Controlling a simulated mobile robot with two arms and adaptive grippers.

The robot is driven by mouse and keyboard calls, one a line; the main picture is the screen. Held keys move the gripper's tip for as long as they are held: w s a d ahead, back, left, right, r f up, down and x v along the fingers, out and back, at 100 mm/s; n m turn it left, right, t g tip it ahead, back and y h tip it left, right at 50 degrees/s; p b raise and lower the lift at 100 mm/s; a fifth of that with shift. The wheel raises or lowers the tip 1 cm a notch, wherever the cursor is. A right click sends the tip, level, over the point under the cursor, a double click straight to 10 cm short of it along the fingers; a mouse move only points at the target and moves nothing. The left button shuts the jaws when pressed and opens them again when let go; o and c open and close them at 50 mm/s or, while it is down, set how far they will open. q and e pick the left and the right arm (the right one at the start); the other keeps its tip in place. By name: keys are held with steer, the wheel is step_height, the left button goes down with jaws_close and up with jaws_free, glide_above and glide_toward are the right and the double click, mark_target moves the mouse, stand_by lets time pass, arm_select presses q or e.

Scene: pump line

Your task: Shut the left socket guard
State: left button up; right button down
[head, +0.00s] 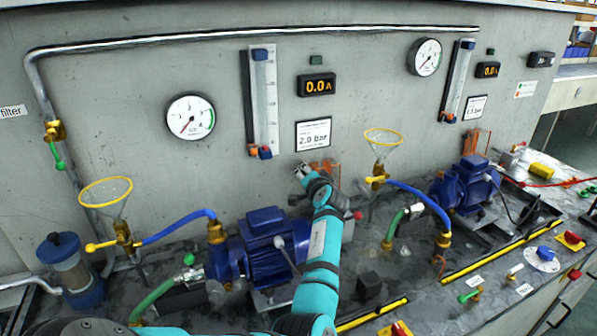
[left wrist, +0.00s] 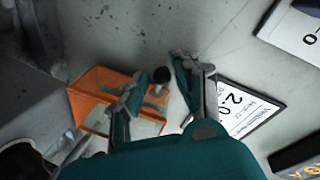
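The left socket guard (head: 329,166) is a see-through orange cover on the grey wall, below the 2.0 bar label and partly hidden by my left gripper in the head view. My left gripper (head: 301,168) is at the guard's left side in the head view. My right gripper is not in view.
The 2.0 bar label (head: 313,133) and a tube gauge (head: 262,100) are on the wall close by. A blue pump (head: 268,250) stands below on the bench. A second orange guard (head: 476,141) is farther right. Hoses and yellow funnels stand at both sides.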

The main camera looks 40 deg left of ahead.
arm_select(q)
steer(key=shift+w+a, duration=0.15)
steer(key=shift+a, duration=0.05)
steer(key=shift+d, duration=0.1)
jaws_close()
